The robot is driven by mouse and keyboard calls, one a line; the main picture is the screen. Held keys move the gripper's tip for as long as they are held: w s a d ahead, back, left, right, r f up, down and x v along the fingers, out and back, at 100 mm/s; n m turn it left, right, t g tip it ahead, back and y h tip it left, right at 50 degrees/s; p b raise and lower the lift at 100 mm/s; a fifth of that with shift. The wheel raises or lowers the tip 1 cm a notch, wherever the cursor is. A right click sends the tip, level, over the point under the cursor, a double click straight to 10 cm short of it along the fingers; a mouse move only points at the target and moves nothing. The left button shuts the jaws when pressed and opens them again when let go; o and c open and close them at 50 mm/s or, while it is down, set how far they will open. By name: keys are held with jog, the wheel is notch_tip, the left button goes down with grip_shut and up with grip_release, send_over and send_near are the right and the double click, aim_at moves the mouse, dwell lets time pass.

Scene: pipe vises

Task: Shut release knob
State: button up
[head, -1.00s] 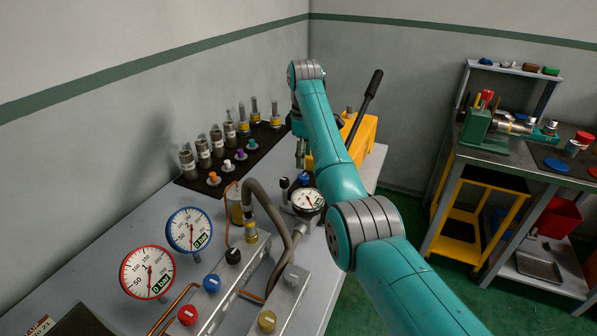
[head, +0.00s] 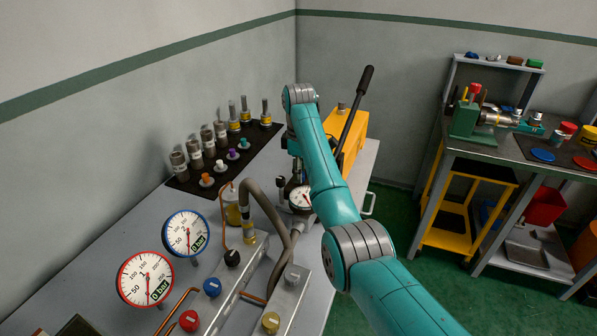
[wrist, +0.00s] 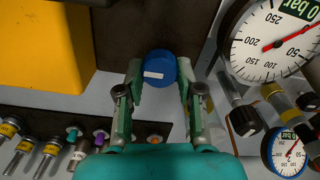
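A round blue knob (wrist: 160,68) with a white label shows in the wrist view, just beyond and between my fingertips. My gripper (wrist: 160,82) has one finger against each side of it, with no clear gap on either side. In the head view my gripper (head: 296,165) points down beside the small round gauge (head: 301,197), near the yellow unit. The blue knob is hidden there behind my gripper and arm.
A large gauge (wrist: 272,40) stands close to the right of my fingers. A yellow unit (head: 352,135) with a black lever (head: 356,108) is behind. Fittings and coloured plugs lie on a black mat (head: 180,186). Valve blocks with a blue cap (head: 212,287) are nearer.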

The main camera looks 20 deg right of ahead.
jog(key=c, duration=0.3)
jog(key=m, duration=0.3)
jog(key=shift+m, duration=0.4)
jog(key=m, duration=0.4)
jog(key=shift+m, duration=0.3)
jog(key=m, duration=0.5)
jog(key=shift+m, duration=2.3)
